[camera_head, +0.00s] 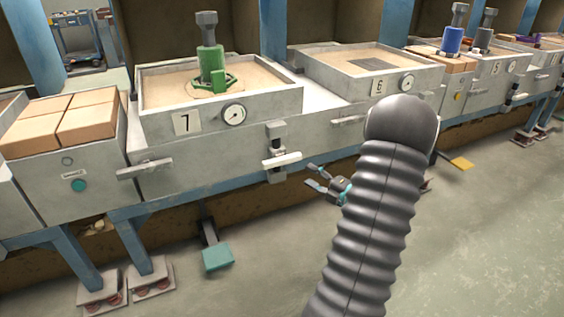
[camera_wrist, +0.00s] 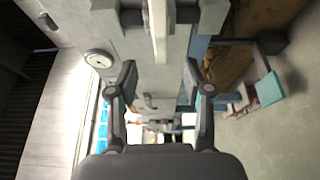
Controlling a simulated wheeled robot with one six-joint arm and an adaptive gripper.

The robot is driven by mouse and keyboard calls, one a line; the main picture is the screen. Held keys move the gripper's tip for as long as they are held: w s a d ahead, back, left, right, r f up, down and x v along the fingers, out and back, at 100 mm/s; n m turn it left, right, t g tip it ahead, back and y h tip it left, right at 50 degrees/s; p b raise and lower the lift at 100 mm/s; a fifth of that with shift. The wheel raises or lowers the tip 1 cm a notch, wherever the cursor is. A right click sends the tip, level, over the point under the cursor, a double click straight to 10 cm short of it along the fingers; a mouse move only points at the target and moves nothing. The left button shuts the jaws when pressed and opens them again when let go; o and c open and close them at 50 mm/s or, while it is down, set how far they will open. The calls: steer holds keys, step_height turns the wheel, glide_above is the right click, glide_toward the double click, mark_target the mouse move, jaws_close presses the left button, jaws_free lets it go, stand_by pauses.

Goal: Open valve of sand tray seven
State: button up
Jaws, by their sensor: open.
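Sand tray seven (camera_head: 160,128) is a grey box of sand with a "7" plate and a round gauge (camera_head: 234,114) on its front. A white valve lever (camera_head: 283,160) sits on a grey fitting (camera_head: 276,138) at the tray's right front, lying nearly level. My gripper (camera_head: 311,174) is open and empty, to the right of and slightly below the lever in the head view. In the wrist view the lever (camera_wrist: 158,32) lies ahead of the open gripper (camera_wrist: 160,74), in line with the gap between the fingers and apart from them.
A green casting (camera_head: 211,70) stands in tray seven's sand. A grey bar handle (camera_head: 145,168) is on the front at left, beside a box of tan blocks (camera_head: 62,120). A teal pedal (camera_head: 217,257) is below. Tray six (camera_head: 345,75) is right. Floor in front is clear.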

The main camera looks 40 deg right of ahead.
mark_target(285, 162)
steer(key=w, duration=0.4)
steer(key=w+a, duration=0.1)
steer(key=w, duration=0.3)
steer(key=w+a, duration=0.1)
steer(key=w, duration=0.3)
steer(key=shift+w+a+b, duration=0.1)
steer(key=shift+w+b, duration=0.2)
steer(key=shift+c, duration=0.3)
jaws_close()
